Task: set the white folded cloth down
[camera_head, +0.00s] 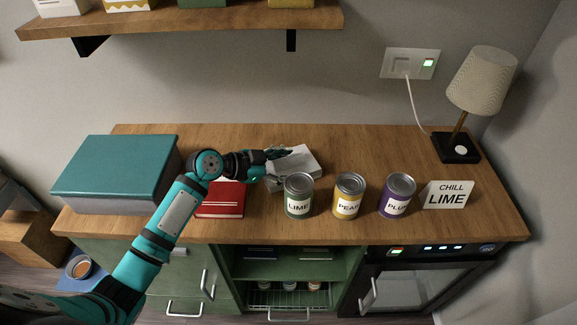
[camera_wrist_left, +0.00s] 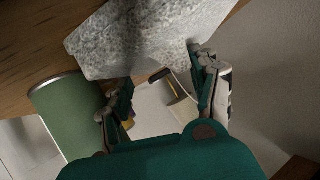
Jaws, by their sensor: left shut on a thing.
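The white folded cloth (camera_head: 300,161) is at the middle of the wooden cabinet top, behind the lime can. My left gripper (camera_head: 278,164) reaches it from the left and is shut on its left part. In the left wrist view the cloth (camera_wrist_left: 150,38) looks grey and speckled, beyond the two fingertips (camera_wrist_left: 162,88). I cannot tell whether the cloth touches the wood or is slightly above it. My right gripper is not in view.
The lime can (camera_head: 299,196), pear can (camera_head: 349,196) and plum can (camera_head: 397,196) stand along the front. A red book (camera_head: 220,200) and teal-lidded box (camera_head: 118,168) are left. A sign (camera_head: 447,195) and lamp (camera_head: 482,80) are right. The back strip is clear.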

